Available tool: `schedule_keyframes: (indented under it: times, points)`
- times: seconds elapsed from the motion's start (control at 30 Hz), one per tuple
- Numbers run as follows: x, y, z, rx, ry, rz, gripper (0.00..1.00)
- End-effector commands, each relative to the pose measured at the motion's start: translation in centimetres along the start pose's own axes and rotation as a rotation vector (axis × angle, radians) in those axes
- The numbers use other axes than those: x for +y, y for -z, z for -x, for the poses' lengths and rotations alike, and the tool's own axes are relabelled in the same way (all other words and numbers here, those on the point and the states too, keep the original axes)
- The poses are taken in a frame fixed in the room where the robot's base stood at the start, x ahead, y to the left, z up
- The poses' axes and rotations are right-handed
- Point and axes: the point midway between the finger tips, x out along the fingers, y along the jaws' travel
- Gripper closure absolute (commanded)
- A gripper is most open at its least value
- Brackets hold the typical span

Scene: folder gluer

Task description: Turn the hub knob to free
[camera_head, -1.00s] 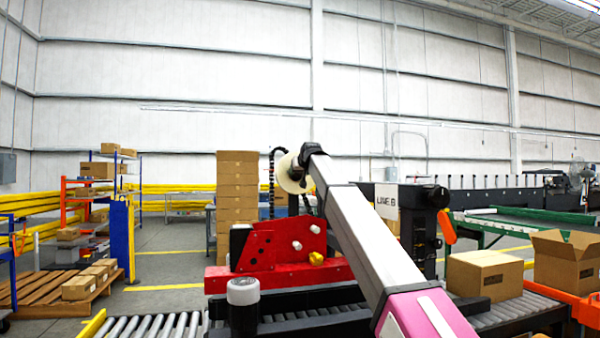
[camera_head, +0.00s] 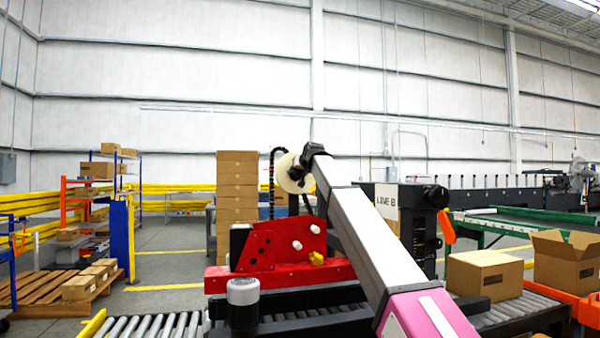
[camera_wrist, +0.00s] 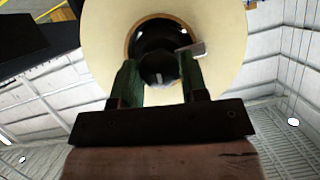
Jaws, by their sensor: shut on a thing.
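The hub knob (camera_wrist: 158,70) is a dark, faceted piece with a small pale mark on its face. It sits at the middle of the black hub (camera_wrist: 150,40), inside the brown core of a cream tape roll (camera_wrist: 222,55). My gripper (camera_wrist: 160,78) has its two green-tinted fingers on either side of the knob and is shut on it. In the head view the cream roll (camera_head: 290,173) stands above the red machine head (camera_head: 285,245). There my arm hides the fingers and knob. A small grey metal tab (camera_wrist: 190,49) sticks out beside the right finger.
A yellow knob (camera_head: 316,258) and white rollers are on the red head. A carton (camera_head: 484,275) and an open box (camera_head: 568,260) are at the right. A black hose (camera_head: 272,180) rises left of the roll.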

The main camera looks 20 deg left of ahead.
Motion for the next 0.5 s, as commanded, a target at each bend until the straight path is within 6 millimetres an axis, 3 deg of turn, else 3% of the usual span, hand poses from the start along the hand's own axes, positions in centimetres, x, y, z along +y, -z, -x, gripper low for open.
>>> schedule_keyframes:
  times: [0.5]
  points:
    - [0.43, -0.07, 0.06, 0.001, 0.181, -0.438, 0.84]
